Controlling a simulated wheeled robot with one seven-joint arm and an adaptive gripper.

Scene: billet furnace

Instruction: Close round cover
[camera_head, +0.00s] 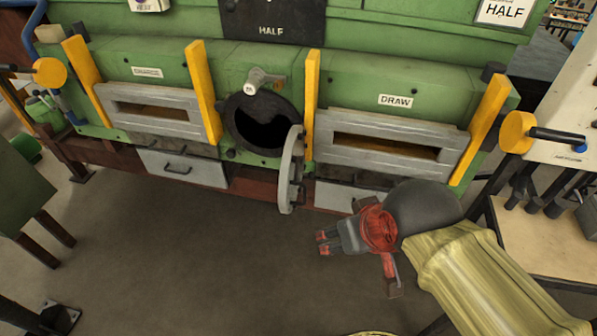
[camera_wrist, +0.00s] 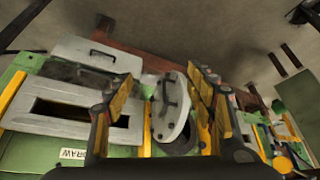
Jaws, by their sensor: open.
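The round cover (camera_head: 291,170) is a grey disc standing swung open at the right side of the dark round opening (camera_head: 264,131) in the green furnace front. In the head view it is almost edge-on. In the wrist view the cover (camera_wrist: 170,116) shows its face and a dark handle (camera_wrist: 170,95), lying between my fingers in the picture. The opening (camera_wrist: 183,147) is partly hidden behind it there. My gripper (camera_head: 322,242) is open and empty, in front of the furnace, below and right of the cover, apart from it.
Slotted grey doors stand left (camera_head: 155,112) and right (camera_head: 388,143) of the opening, between yellow uprights (camera_head: 203,91). A lever (camera_head: 262,81) sits above the opening. Drawers (camera_head: 184,168) are below. A bench (camera_head: 540,230) is at right. The floor (camera_head: 190,260) in front is clear.

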